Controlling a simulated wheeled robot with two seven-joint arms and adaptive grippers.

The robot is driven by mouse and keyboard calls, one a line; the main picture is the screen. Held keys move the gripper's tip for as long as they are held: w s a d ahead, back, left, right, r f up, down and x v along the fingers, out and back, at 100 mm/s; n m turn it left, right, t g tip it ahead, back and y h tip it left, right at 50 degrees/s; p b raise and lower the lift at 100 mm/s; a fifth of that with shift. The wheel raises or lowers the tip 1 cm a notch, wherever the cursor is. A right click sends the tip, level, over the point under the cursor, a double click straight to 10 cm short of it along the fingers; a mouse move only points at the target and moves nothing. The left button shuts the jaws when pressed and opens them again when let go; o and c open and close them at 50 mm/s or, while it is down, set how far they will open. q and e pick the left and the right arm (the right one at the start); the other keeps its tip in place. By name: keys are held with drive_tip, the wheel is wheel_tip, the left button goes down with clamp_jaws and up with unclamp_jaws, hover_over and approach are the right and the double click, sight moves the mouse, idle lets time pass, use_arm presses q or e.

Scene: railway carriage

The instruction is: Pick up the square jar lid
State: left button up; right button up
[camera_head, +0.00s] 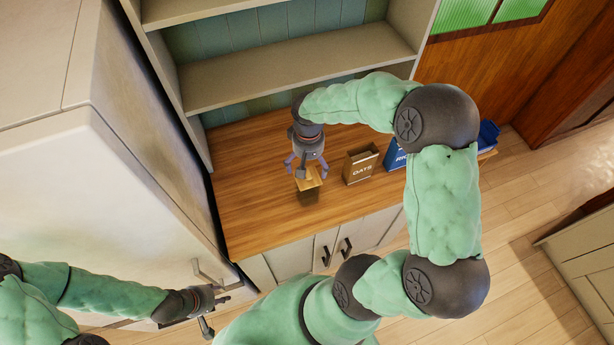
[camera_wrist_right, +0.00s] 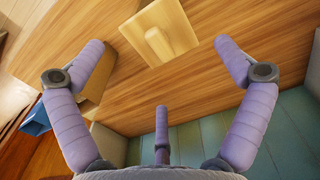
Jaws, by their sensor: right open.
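The square jar lid (camera_head: 311,181) is a light wooden plate with a raised wooden knob. It is at the left part of the wooden counter, above a darker shape; I cannot tell whether this is a jar or a shadow. In the right wrist view, the lid (camera_wrist_right: 181,24) lies at the top, beyond my fingertips. My right gripper (camera_wrist_right: 158,60) is open and empty, its purple fingers spread apart. In the head view, my right gripper (camera_head: 306,166) is just above the lid and partly covers it. My left gripper (camera_head: 216,307) is open and empty, low beside the white cabinet.
An oats box (camera_head: 360,167) stands on the counter (camera_head: 245,200) right of the lid, with a blue rice box (camera_head: 394,158) beyond it, partly behind my right arm. Shelves (camera_head: 290,85) rise behind. A tall white cabinet (camera_head: 150,130) bounds the left. The counter's front left is clear.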

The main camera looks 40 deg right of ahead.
sight(308, 173)
drive_tip(key=f, duration=0.5)
drive_tip(key=shift+s+a, duration=0.15)
drive_tip(key=shift+a, duration=0.1)
drive_tip(key=shift+r, duration=0.1)
